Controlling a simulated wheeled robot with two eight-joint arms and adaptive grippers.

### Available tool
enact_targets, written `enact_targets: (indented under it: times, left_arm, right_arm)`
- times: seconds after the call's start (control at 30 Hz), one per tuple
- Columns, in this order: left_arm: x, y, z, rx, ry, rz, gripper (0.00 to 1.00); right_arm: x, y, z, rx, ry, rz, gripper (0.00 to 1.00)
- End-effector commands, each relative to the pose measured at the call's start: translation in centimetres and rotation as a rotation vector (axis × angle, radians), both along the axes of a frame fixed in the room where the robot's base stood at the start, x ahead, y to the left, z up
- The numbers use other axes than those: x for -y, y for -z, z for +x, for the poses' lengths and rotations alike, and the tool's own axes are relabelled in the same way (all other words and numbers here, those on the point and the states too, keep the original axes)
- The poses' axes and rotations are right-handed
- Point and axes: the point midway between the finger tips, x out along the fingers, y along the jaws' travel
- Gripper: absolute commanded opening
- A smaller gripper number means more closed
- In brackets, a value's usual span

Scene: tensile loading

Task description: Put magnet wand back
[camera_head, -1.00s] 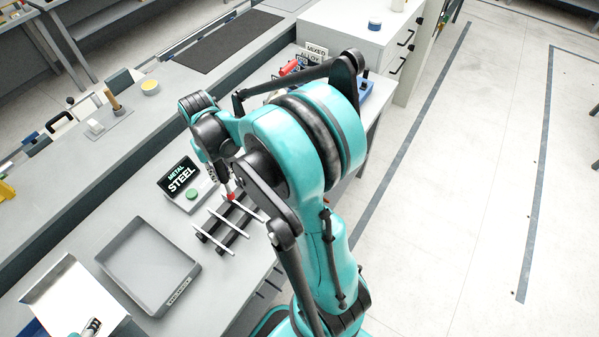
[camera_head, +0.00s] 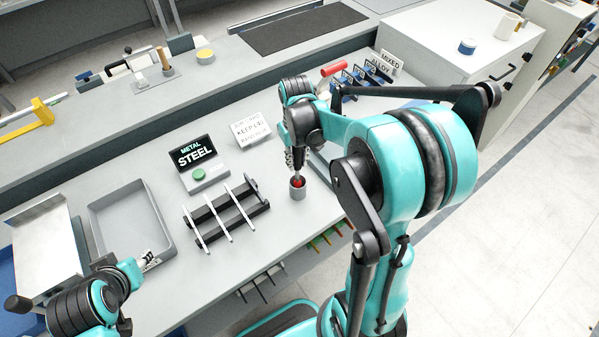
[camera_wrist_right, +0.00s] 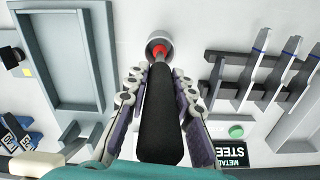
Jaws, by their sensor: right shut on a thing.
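The magnet wand has a long black handle (camera_wrist_right: 160,125) and a red end (camera_wrist_right: 160,51). My right gripper (camera_head: 296,160) is shut on the handle, with fingers on both sides of it in the right wrist view (camera_wrist_right: 158,85). The red end is at the mouth of a small grey round cup (camera_head: 297,193), which also shows in the right wrist view (camera_wrist_right: 154,36). How deep the end sits in the cup is unclear. My left gripper (camera_head: 143,259) is low at the left, by the grey tray's front edge; its finger state is unclear.
A black rack (camera_head: 228,214) with several metal strips stands left of the cup. Behind it are a METAL STEEL sign (camera_head: 196,152) with a green button and a white printed sign (camera_head: 250,131). The grey tray (camera_head: 96,222) is farther left. A blue rack (camera_head: 362,78) is at the back right.

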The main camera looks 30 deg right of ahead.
Motion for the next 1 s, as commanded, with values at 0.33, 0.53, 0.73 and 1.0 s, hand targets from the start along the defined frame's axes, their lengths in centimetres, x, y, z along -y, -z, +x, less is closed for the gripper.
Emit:
enact_targets:
  times: [0.33, 0.53, 0.73, 1.0]
  left_arm:
    - [0.0, 1.2, 0.0, 0.0, 0.0, 0.0, 0.4]
    - [0.0, 1.1, 0.0, 0.0, 0.0, 0.0, 0.4]
    - [0.0, 1.4, 0.0, 0.0, 0.0, 0.0, 0.4]
    - [0.0, 1.4, 0.0, 0.0, 0.0, 0.0, 0.4]
  right_arm:
    - [0.0, 4.0, 0.0, 0.0, 0.001, 0.0, 0.0]
    - [0.0, 4.0, 0.0, 0.0, 0.001, 0.0, 0.0]
    - [0.0, 4.3, 0.0, 0.0, 0.001, 0.0, 0.31]
    - [0.0, 4.3, 0.0, 0.0, 0.001, 0.0, 0.44]
